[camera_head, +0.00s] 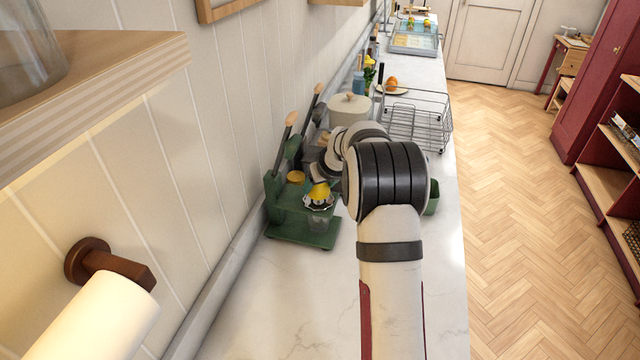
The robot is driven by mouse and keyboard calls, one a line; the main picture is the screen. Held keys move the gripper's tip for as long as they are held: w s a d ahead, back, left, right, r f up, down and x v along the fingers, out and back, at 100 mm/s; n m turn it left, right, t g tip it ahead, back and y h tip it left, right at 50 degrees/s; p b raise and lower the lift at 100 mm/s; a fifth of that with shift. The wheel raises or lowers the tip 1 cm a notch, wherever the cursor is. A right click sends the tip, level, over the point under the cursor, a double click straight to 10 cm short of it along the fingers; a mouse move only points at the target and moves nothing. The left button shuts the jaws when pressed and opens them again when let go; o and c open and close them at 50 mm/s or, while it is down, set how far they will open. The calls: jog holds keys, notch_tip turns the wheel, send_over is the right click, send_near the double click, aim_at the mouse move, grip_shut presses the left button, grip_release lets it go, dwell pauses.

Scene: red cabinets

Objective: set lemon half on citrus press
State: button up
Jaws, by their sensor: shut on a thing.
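The green citrus press (300,232) stands on the counter by the wall, with a pale metal cup (319,203) at its front. A yellow lemon half (319,191) is right at the top of this cup. My gripper (319,183), partly hidden by my own arm, reaches down from behind and is shut on this lemon half. I cannot tell whether the lemon half touches the cup. A second yellow-orange piece (296,177) shows just left of it, by the press's upright.
Two wooden-tipped levers (291,119) rise near the wall. A lidded cream pot (349,108) and wire rack (418,122) stand behind. A green container (433,197) is right of my arm. The front of the white counter (300,300) is clear.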

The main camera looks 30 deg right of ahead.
jog(key=shift+f, duration=0.15)
jog(key=shift+f, duration=1.25)
jog(key=o, duration=0.9)
jog(key=v, duration=1.5)
jog(key=shift+s+a+r, duration=0.1)
jog(key=shift+s+r, duration=0.05)
jog(key=shift+r, duration=0.25)
